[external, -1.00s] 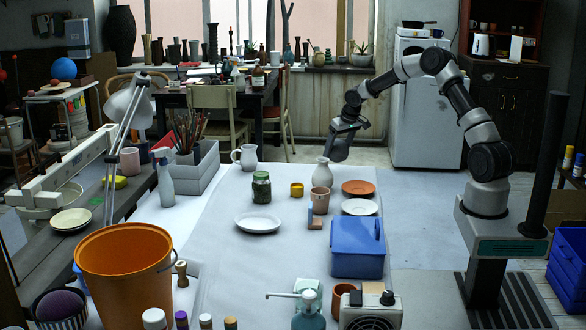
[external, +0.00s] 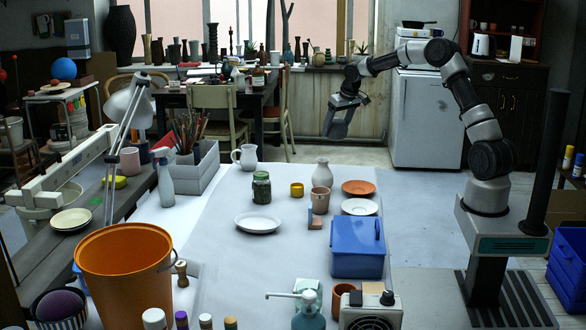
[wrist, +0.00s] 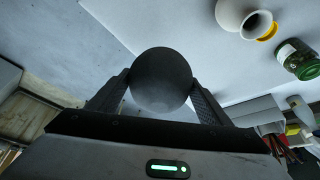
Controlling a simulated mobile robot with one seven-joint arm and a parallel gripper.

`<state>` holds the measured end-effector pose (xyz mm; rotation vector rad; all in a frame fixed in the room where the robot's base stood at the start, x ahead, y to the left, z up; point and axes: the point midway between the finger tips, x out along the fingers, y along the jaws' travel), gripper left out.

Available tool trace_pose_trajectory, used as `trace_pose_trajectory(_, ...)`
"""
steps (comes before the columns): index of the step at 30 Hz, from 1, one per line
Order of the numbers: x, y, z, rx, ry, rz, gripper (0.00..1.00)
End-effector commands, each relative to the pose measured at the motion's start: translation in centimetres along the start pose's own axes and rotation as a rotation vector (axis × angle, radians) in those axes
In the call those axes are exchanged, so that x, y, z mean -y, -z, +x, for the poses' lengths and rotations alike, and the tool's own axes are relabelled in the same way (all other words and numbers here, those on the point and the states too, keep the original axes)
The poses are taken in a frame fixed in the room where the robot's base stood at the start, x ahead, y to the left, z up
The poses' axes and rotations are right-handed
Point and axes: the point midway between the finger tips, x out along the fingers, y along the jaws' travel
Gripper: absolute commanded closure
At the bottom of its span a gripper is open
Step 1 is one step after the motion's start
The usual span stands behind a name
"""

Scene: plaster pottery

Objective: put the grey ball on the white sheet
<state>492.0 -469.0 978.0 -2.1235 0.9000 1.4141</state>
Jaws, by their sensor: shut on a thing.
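The dark grey ball (wrist: 160,78) is between the two fingers of my gripper (wrist: 162,84) in the wrist view, with a finger touching it on each side. In the external view my gripper (external: 337,126) is in the air beyond the back edge of the table, behind the white vase. I cannot make out the ball there. The white sheet (external: 225,205) lies over the table top, well below my gripper. Crockery and other things stand on it.
On the table near my gripper stand a white vase (external: 322,173), a pink cup (external: 319,201), an orange dish (external: 358,187) and a green jar (external: 261,187). A blue box (external: 357,256) is at the right edge. Bare sheet shows left of the white plate (external: 257,223).

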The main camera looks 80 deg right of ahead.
Motion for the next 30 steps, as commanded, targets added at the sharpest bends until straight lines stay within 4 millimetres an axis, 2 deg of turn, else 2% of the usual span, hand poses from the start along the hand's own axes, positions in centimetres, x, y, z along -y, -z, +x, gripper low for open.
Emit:
trace_pose_trajectory(8, 5.0, 0.2, -0.1, -0.003, 0.034, -0.077, 0.81)
trace_pose_trajectory(13, 10.0, -0.1, -0.2, -0.001, 0.067, -0.158, 0.81)
trace_pose_trajectory(17, 15.5, -0.7, -0.5, -0.002, 0.104, -0.246, 0.81)
trace_pose_trajectory(23, 24.8, -2.9, -1.4, -0.001, 0.167, -0.4, 0.81)
trace_pose_trajectory(30, 35.4, -7.0, -3.2, 0.0, 0.242, -0.581, 0.81)
